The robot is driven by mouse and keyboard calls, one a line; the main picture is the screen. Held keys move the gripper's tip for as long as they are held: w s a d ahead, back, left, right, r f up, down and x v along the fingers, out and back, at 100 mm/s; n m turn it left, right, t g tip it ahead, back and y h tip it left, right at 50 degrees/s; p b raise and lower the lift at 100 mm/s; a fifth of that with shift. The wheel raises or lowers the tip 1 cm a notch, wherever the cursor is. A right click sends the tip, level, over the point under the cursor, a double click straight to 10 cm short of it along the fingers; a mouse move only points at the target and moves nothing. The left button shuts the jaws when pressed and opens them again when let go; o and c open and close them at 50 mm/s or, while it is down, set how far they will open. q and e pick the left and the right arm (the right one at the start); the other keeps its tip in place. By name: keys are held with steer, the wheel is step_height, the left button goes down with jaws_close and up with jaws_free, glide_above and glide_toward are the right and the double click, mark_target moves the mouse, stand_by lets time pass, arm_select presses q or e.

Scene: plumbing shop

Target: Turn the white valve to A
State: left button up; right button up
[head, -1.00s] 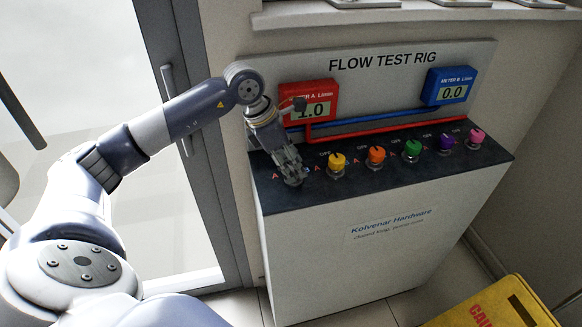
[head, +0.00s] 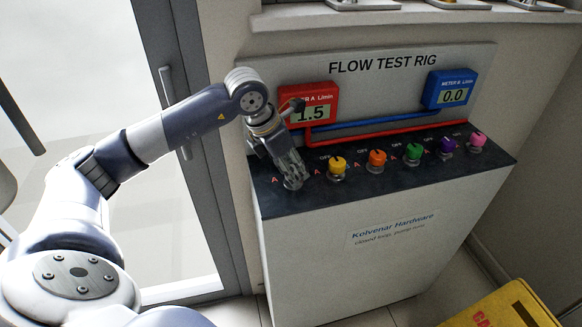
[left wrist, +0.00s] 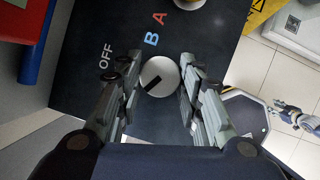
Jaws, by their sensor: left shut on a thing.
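The white valve (left wrist: 160,76) is a round knob with a black mark, seen from above in the left wrist view. The mark's near end lies toward the lower left, away from the printed A and B. My left gripper (left wrist: 157,88) is shut on this knob, one finger on each side. In the head view my left gripper (head: 292,183) covers the valve at the left end of the panel. Red METER A (head: 311,113) reads 1.5 and blue METER B (head: 452,95) reads 0.0. A small grey jointed part at the right of the left wrist view may be my right gripper (left wrist: 293,117); its fingers are unclear.
Yellow (head: 337,163), orange (head: 376,157), green (head: 413,151), purple (head: 446,145) and pink (head: 477,140) valves stand in a row to the right on the dark panel. Red and blue pipes run behind them. A yellow caution object (head: 505,306) stands at the lower right.

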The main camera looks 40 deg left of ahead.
arm_select(q)
steer(key=o, duration=1.1)
steer(key=shift+c, duration=0.2)
steer(key=shift+s+a+r, duration=0.1)
steer(key=shift+r, duration=0.4)
steer(key=v, duration=1.1)
steer(key=shift+s+f, duration=0.1)
steer(key=shift+s, duration=0.05)
